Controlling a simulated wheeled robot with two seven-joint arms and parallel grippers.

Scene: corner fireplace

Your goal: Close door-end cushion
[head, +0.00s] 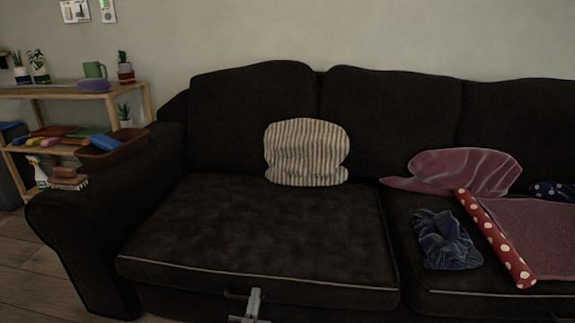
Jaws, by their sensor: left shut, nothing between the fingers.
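The dark brown sofa's left seat cushion (260,225) shows in the head view, with pale piping along its front edge. It looks down and level, much like the seat cushion to its right (425,277). A small dark pull (235,295) shows on the front below the left cushion. My left gripper (254,292) is at the bottom middle, shut and empty, in front of the sofa beside that pull. I cannot tell whether it touches. My right gripper is not in view.
A striped pillow (307,152) leans on the backrest. On the right lie a pink pillow (465,172), crumpled blue cloth (445,240) and a red dotted roll (497,240).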

